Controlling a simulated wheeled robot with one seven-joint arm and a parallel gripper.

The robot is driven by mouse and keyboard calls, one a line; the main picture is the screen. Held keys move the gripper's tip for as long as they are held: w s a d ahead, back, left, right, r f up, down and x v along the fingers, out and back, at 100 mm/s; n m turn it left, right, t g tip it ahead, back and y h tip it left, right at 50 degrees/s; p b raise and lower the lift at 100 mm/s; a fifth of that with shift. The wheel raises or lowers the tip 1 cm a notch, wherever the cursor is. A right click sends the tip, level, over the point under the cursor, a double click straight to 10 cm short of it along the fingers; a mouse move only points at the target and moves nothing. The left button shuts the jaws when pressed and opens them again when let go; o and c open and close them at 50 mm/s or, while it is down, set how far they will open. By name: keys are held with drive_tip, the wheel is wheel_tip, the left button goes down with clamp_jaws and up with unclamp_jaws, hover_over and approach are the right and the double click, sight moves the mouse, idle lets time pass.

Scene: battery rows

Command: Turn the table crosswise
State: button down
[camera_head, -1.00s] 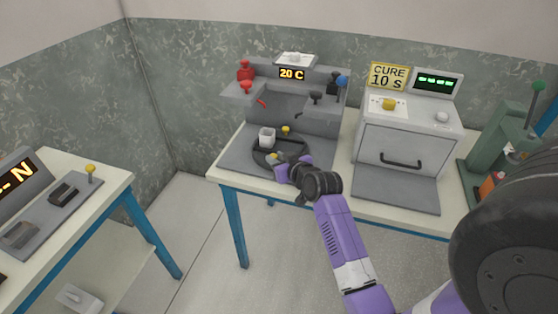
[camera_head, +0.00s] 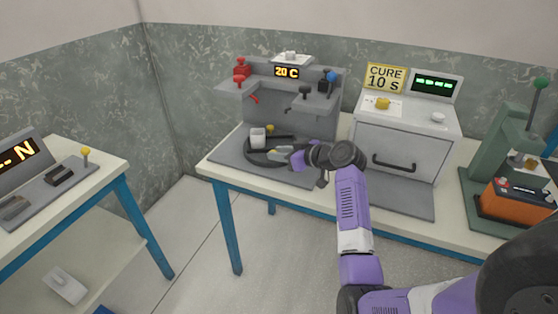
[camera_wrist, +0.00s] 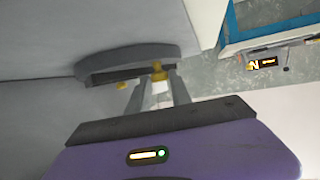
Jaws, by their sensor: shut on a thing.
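The round dark table (camera_head: 250,156) sits on the grey base of the middle machine, under the 20 C display. A pale block (camera_head: 258,138) stands on its left part, and a small yellow knob (camera_head: 269,129) shows behind the block. My gripper (camera_head: 286,155) is at the table's front right edge. In the wrist view the table's rim (camera_wrist: 130,60) lies ahead, and my gripper's fingers (camera_wrist: 158,82) are shut on a yellow knob (camera_wrist: 157,72) at the rim. A second yellow spot (camera_wrist: 121,85) shows left of the fingers. My fingertips are hard to make out in the head view.
A white oven (camera_head: 405,140) is close on the right. A green press (camera_head: 495,150) with an orange battery (camera_head: 515,202) is farther right. Another bench (camera_head: 95,180) stands at left.

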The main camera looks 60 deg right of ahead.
drive_tip(key=shift+s+d+f+n+y+b, duration=0.1)
drive_tip(key=shift+s+d+n+y+b, duration=0.3)
drive_tip(key=shift+n+y+b, duration=0.25)
drive_tip(key=shift+s+d+f+n+y+b, duration=0.1)
drive_tip(key=shift+s+d+n+y+b, duration=0.25)
drive_tip(key=shift+n+y+b, duration=0.3)
drive_tip(key=shift+s+d+r+n+y+b, duration=0.1)
drive_tip(key=shift+s+d+n+y+b, duration=0.1)
drive_tip(key=shift+d+n+y+b, duration=0.45)
drive_tip(key=shift+s+d+n+y+b, duration=0.2)
drive_tip(key=shift+n+y+b, duration=0.25)
drive_tip(key=shift+y+b, duration=0.35)
drive_tip(key=shift+s, duration=0.1)
drive_tip(key=c, duration=1.2)
unclamp_jaws()
drive_tip(key=shift+d, duration=0.1)
drive_tip(key=shift+r, duration=0.1)
